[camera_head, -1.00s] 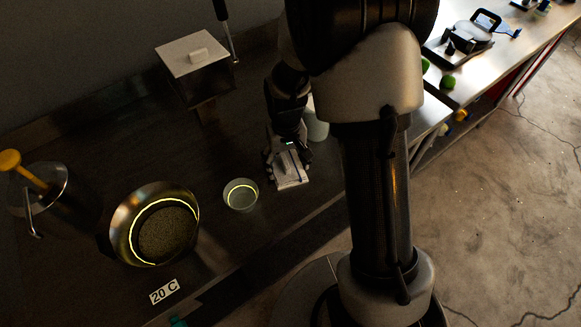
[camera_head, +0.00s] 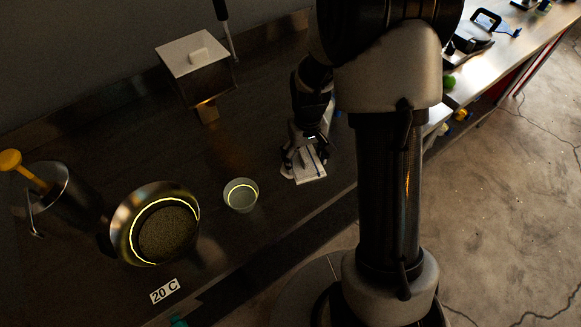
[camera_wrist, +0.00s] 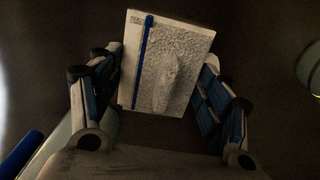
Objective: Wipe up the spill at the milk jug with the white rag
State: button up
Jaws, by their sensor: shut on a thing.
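The white rag (camera_head: 309,172) is in my gripper (camera_head: 303,158), over the counter right of the small pale cup. In the wrist view the rag (camera_wrist: 178,70) shows a blue stripe and a rough, creased face. My gripper's fingers (camera_wrist: 158,95) stand on either side of it, shut on it. I cannot tell if the rag touches the counter. The milk jug is not clearly seen now; my gripper and arm cover that area. No spill can be made out in the dim light.
The small pale cup (camera_head: 241,196) with a glowing ring stands left of my gripper. A lidded box (camera_head: 193,55) stands at the back.

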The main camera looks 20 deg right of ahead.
jog(key=shift+d, duration=0.1)
jog(key=shift+s+a+f, duration=0.1)
jog(key=shift+a+f, duration=0.05)
jog(key=shift+a, duration=2.35)
jog(key=o, duration=0.7)
jog(key=shift+a, duration=0.1)
jog(key=shift+r+p, duration=0.4)
jog(key=shift+c, duration=0.6)
